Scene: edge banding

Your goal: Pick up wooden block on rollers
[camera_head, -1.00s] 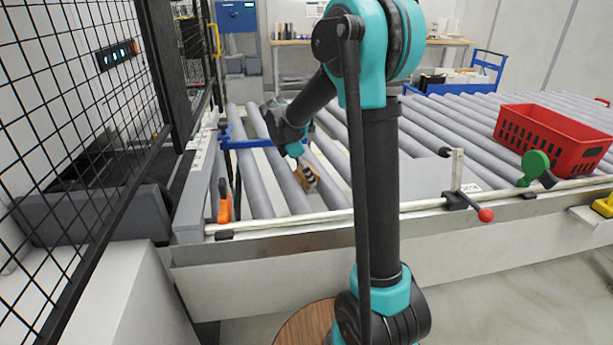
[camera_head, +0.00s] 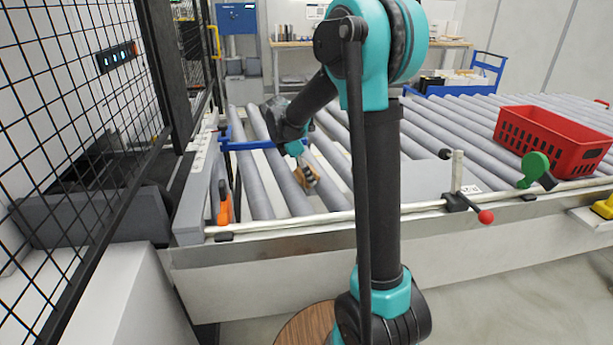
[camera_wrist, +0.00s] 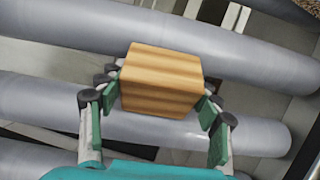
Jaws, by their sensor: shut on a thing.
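The wooden block (camera_wrist: 161,82) is light brown with wood grain and sits between the fingers of my gripper (camera_wrist: 158,95) in the wrist view. The green finger pads press on its left and right sides, so my gripper is shut on it. In the head view the block (camera_head: 311,174) is small and partly hidden by my gripper (camera_head: 305,172), over the grey rollers (camera_head: 283,183). I cannot tell whether the block touches the rollers or is just above them.
A red crate (camera_head: 552,140) stands on the rollers at the right. A red-knobbed lever (camera_head: 486,216), a green part (camera_head: 534,166) and an orange clamp (camera_head: 224,204) line the front rail. A blue frame (camera_head: 240,143) stands left of my gripper. A black mesh fence (camera_head: 85,120) is at far left.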

